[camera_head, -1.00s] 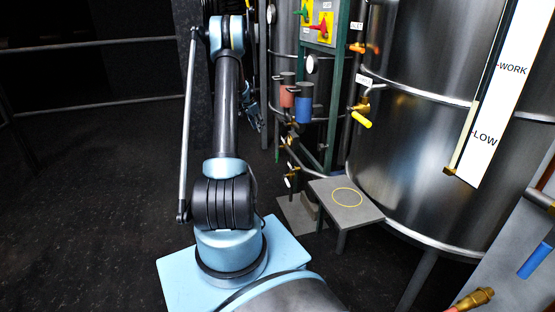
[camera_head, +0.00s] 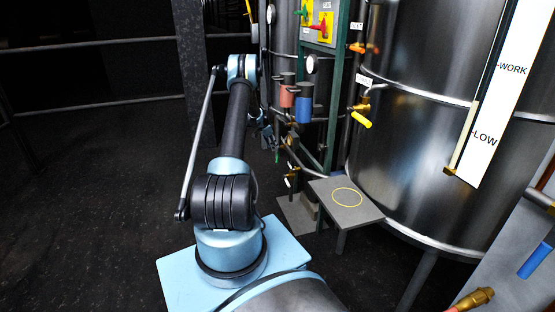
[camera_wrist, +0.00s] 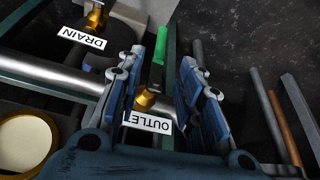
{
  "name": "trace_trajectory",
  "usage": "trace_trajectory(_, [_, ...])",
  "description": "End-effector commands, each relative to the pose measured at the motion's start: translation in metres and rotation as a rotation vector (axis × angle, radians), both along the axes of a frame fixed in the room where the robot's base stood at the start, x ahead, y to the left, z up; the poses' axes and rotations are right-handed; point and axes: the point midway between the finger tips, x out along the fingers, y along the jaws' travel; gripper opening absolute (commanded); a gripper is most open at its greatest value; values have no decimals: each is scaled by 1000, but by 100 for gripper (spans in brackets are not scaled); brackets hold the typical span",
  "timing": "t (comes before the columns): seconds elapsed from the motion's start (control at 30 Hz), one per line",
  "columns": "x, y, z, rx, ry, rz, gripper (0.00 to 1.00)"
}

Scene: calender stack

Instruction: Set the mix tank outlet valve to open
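The valve marked OUTLET shows in the wrist view as a brass body (camera_wrist: 146,98) with a green lever handle (camera_wrist: 159,45) pointing to the top of the picture. Its white OUTLET label (camera_wrist: 150,122) is partly covered by my gripper. My gripper (camera_wrist: 166,75) is open, with one blue finger on each side of the valve and lever. I see gaps beside the lever; whether a finger touches it I cannot tell. In the head view my gripper (camera_head: 267,136) is small, beside the piping, near a small green handle (camera_head: 276,156).
A DRAIN label (camera_wrist: 82,38) and brass valve (camera_wrist: 96,16) lie left of the outlet in the wrist view. A steel pipe (camera_wrist: 50,76) runs close by. In the head view, a yellow-handled valve (camera_head: 361,119), green frame (camera_head: 334,110) and small table (camera_head: 366,208) stand to the right.

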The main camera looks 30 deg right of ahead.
Motion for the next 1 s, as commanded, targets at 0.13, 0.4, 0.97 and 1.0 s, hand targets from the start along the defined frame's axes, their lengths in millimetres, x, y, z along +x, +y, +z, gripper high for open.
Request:
trace_trajectory(0.13, [0,-9,-23,0,0,-1,34])
trace_trajectory(0.4, [0,-25,-61,0,0,0,34])
trace_trajectory(0.97, [0,-40,-97,0,0,1,34])
trace_trajectory(1.0, [0,-40,-97,0,0,1,34])
